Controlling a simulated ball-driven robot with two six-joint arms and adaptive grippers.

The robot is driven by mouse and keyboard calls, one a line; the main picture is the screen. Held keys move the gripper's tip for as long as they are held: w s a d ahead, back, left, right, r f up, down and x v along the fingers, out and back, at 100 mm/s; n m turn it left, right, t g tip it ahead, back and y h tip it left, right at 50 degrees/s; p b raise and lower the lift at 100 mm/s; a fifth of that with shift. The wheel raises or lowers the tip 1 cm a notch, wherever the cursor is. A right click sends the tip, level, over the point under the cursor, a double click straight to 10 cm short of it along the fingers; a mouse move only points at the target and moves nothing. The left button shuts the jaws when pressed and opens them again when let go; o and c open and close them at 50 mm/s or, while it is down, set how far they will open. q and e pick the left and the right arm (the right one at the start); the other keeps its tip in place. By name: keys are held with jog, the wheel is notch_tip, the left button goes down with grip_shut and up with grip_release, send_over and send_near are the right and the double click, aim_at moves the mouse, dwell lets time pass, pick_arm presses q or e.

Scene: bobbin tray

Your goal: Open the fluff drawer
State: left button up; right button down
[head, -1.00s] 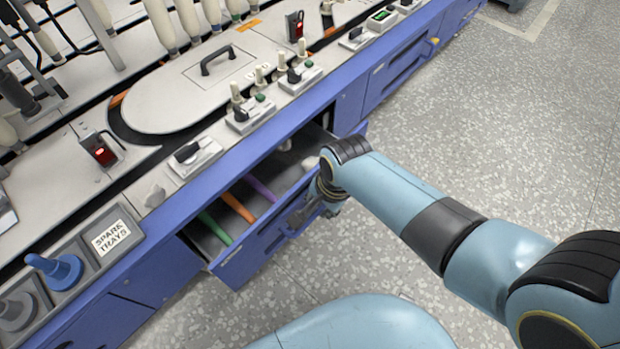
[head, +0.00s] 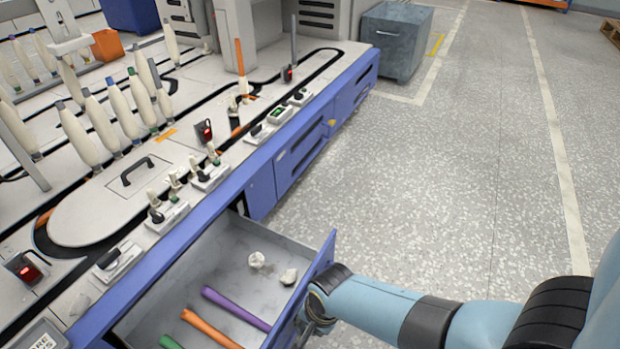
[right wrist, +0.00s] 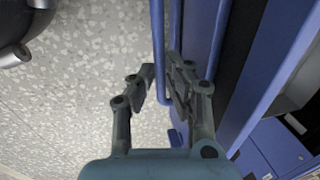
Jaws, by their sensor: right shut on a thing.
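The drawer (head: 222,268) under the machine bench stands pulled far out in the head view, its grey inside showing. Two whitish fluff lumps (head: 257,260) lie near its far end. A purple tube (head: 236,309), an orange tube (head: 210,329) and a green tube (head: 171,342) lie nearer. My right gripper (head: 311,318) is at the outer side of the blue drawer front (head: 323,254). In the right wrist view its fingers (right wrist: 160,78) are closed around the blue handle bar (right wrist: 158,35). My left gripper is out of view.
The bench top carries a lidded plate with a black handle (head: 138,171), several pale bobbins (head: 75,133) and switch boxes. A grey bin (head: 396,42) stands beyond. The speckled floor at right is clear.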

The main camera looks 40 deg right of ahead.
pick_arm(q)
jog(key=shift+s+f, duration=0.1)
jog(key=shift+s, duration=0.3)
pick_arm(e)
jog(key=shift+s+d, duration=0.1)
jog(key=shift+s, duration=0.25)
jog(key=c, duration=1.4)
grip_release()
jog(key=shift+o, duration=0.2)
notch_tip(320, 180, up, 12)
jog(key=s, duration=0.2)
jog(key=shift+d+f, duration=0.15)
jog(key=shift+d, duration=0.25)
jog(key=shift+s, duration=0.1)
